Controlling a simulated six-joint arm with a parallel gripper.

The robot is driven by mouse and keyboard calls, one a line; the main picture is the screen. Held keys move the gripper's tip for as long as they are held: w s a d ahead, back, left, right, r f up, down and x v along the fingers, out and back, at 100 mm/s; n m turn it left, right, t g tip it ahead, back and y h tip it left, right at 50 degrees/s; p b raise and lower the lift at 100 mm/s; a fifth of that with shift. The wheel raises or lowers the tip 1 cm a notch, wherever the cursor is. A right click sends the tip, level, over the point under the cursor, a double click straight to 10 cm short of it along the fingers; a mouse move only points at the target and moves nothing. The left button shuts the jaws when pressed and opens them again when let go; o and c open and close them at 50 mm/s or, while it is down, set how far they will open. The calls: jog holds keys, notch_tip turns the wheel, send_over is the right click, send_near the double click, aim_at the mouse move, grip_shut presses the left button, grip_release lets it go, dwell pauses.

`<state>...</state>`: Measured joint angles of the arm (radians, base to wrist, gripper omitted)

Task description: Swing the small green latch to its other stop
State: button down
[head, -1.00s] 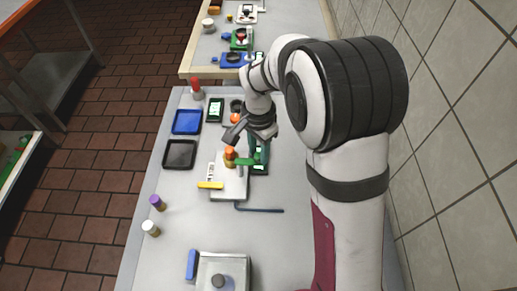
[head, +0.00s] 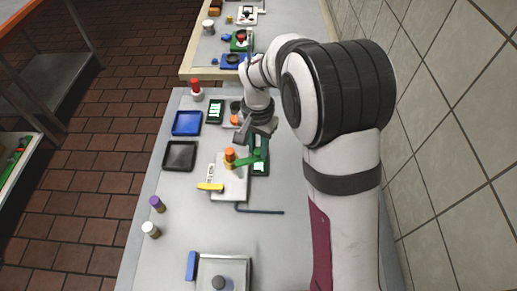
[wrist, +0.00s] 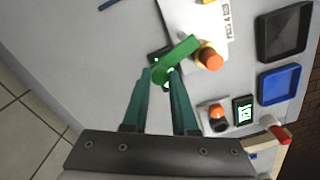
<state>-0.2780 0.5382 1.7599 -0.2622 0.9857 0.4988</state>
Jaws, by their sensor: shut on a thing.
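The green latch (head: 247,160) is a small bar that reaches right from beside an orange-topped knob (head: 229,154) on a white plate (head: 236,186). In the wrist view the latch (wrist: 182,55) runs slantwise, with its rounded near end between my teal fingertips. My gripper (wrist: 161,76) is shut on that end. In the head view its fingers are hard to make out. The orange knob (wrist: 210,57) with a yellow base stands close beside the latch in the wrist view. The exact contact under the fingertips is hidden.
A dark green-screened device (head: 261,168) lies right of the plate. Black (head: 180,156) and blue (head: 187,123) trays stand left. The front right tabletop is clear.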

jog(key=w+a+n, duration=0.1)
jog(key=a+n, duration=0.1)
jog(key=n, duration=0.3)
jog(key=w+a+n, duration=0.1)
jog(key=n, duration=0.5)
jog(key=w+a+n, duration=0.1)
jog(key=a+n, duration=0.1)
jog(key=n, duration=0.3)
jog(key=shift+w+a+n, duration=0.2)
jog(key=shift+a+n, duration=0.1)
jog(key=shift+a, duration=0.05)
jog(key=shift+s+a+n, duration=0.2)
jog(key=shift+a+n, duration=0.3)
jog(key=shift+n, duration=0.75)
jog(key=shift+s+a+n, duration=0.2)
jog(key=shift+a+n, duration=0.3)
jog(key=shift+n, duration=0.75)
jog(key=c, duration=0.7)
grip_release()
